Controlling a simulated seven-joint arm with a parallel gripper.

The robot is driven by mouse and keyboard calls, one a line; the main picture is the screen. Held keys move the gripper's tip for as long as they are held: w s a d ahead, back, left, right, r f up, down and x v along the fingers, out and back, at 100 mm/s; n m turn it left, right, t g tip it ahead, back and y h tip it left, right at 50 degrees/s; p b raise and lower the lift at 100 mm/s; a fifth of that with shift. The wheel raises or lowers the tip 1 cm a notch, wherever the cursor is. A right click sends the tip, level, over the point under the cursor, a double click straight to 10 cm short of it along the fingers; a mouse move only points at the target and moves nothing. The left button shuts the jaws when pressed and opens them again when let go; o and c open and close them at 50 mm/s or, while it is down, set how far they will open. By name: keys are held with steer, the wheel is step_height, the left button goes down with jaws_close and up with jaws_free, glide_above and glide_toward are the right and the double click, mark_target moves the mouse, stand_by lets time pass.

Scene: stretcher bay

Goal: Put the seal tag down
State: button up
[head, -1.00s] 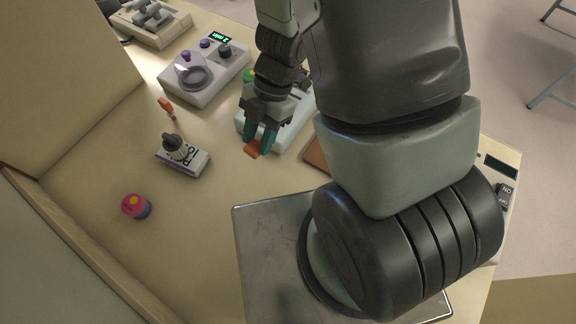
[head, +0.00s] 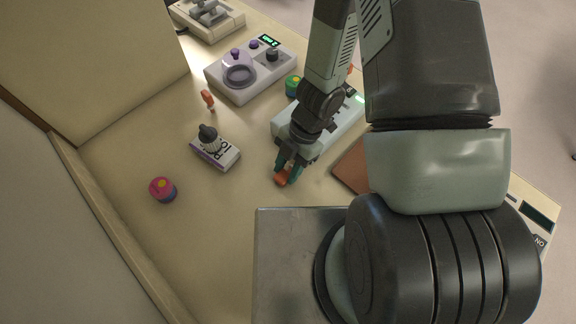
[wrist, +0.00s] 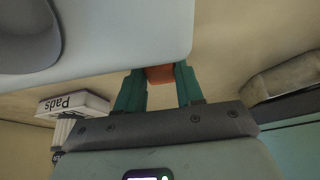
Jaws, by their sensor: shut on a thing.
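The orange seal tag (head: 282,180) is between the teal fingertips of my gripper (head: 288,171) in the head view. My gripper is shut on it, low over the tan table in front of the white device. Whether the tag touches the table I cannot tell. In the wrist view the orange tag (wrist: 160,74) shows between the two fingers of my gripper (wrist: 158,85), partly hidden behind a pale rounded body at the top.
A white device (head: 340,125) is just behind my gripper. A grey device with a purple ring (head: 250,72) and a small orange item (head: 207,98) are further back. Bare table lies left of my gripper.

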steer(key=shift+f, duration=0.1)
steer(key=o, duration=1.1)
